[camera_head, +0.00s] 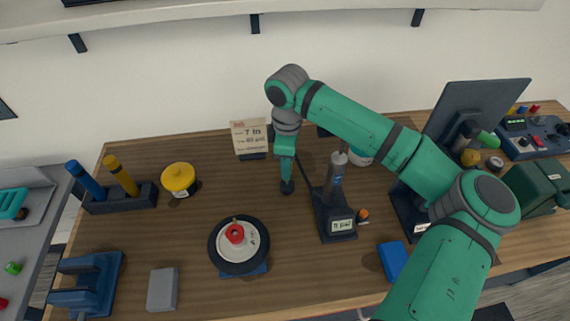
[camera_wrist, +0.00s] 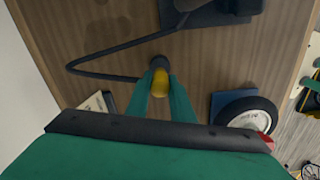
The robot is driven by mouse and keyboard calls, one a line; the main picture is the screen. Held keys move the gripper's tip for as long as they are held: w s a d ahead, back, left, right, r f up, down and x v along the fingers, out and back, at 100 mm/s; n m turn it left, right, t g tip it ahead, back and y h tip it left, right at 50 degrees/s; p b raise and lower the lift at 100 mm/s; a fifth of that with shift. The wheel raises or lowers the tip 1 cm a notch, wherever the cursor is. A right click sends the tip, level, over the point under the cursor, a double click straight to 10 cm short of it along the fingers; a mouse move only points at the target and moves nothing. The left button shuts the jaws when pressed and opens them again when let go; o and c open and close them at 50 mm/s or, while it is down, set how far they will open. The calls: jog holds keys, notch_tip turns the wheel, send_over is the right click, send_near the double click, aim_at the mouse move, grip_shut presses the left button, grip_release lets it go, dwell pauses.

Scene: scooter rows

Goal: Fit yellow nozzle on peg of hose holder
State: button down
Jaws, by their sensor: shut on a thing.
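My gripper (camera_head: 287,172) points down above the middle of the wooden bench. In the wrist view my gripper (camera_wrist: 160,90) is shut on the yellow nozzle (camera_wrist: 160,83), which sits between the green fingers with a dark round end beyond them. In the head view the fingers hide the yellow part, and only a dark end (camera_head: 287,187) shows below. A black hose (camera_wrist: 105,77) loops from near the nozzle to the dark pump stand (camera_head: 336,220), which has a grey upright cylinder and a display. I cannot make out the holder's peg for certain.
A wheel (camera_head: 239,246) lies on a blue stand at the front. A yellow round container (camera_head: 179,179) and a rack (camera_head: 118,198) with blue and yellow handles stand left. A sign card (camera_head: 250,138) stands behind. A blue block (camera_head: 393,261) lies right. Bare wood surrounds my gripper's left side.

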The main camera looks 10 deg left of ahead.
jog(key=shift+s+d, duration=0.1)
jog(key=shift+f, duration=1.25)
dwell(0.3)
jog(key=c, duration=1.5)
grip_release()
jog(key=shift+o, duration=0.2)
